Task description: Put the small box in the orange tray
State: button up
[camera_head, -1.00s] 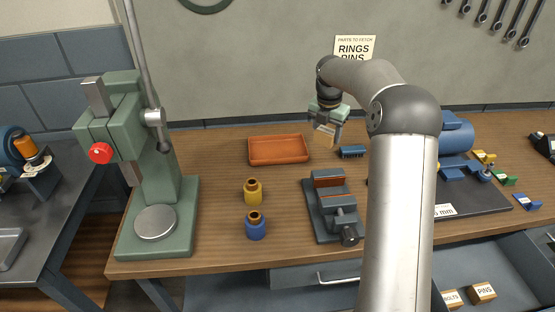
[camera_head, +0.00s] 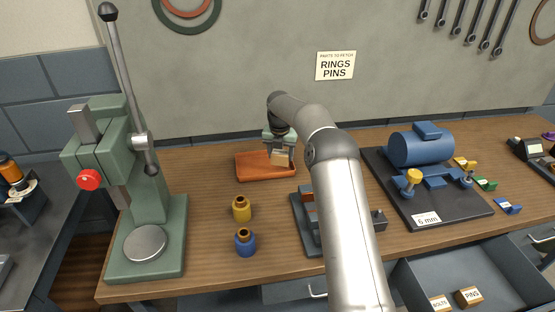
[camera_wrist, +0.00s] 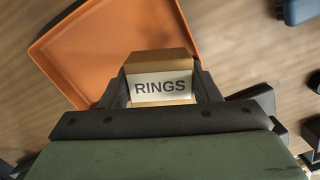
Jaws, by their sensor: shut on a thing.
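The small box (camera_wrist: 160,82) is a brown cardboard box with a white label reading RINGS. My gripper (camera_head: 282,160) is shut on it, and in the wrist view the dark fingers press its two sides. The box also shows in the head view (camera_head: 281,158), held over the right part of the orange tray (camera_head: 255,173). In the wrist view the tray (camera_wrist: 75,52) lies below and to the left of the box, which overlaps its right side. The gap between box and tray floor cannot be told.
A green press (camera_head: 140,210) stands at the left. A yellow bottle (camera_head: 241,209) and a blue bottle (camera_head: 245,243) stand in front of the tray. A dark vise (camera_head: 303,212) is partly behind my arm. A blue motor (camera_head: 418,147) stands right. An open drawer (camera_head: 420,280) holds boxes.

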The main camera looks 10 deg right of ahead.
aim_at(278, 162)
jog(key=shift+w+a+f, duration=0.25)
jog(key=shift+a+f, duration=0.05)
jog(key=shift+f, duration=0.1)
jog(key=shift+a+f+p, duration=0.15)
jog(key=shift+f+p, duration=0.25)
jog(key=shift+f, duration=1.35)
jog(key=shift+f, duration=0.1)
jog(key=o, duration=1.1)
jog(key=shift+f, duration=0.1)
jog(key=shift+o, duration=0.2)
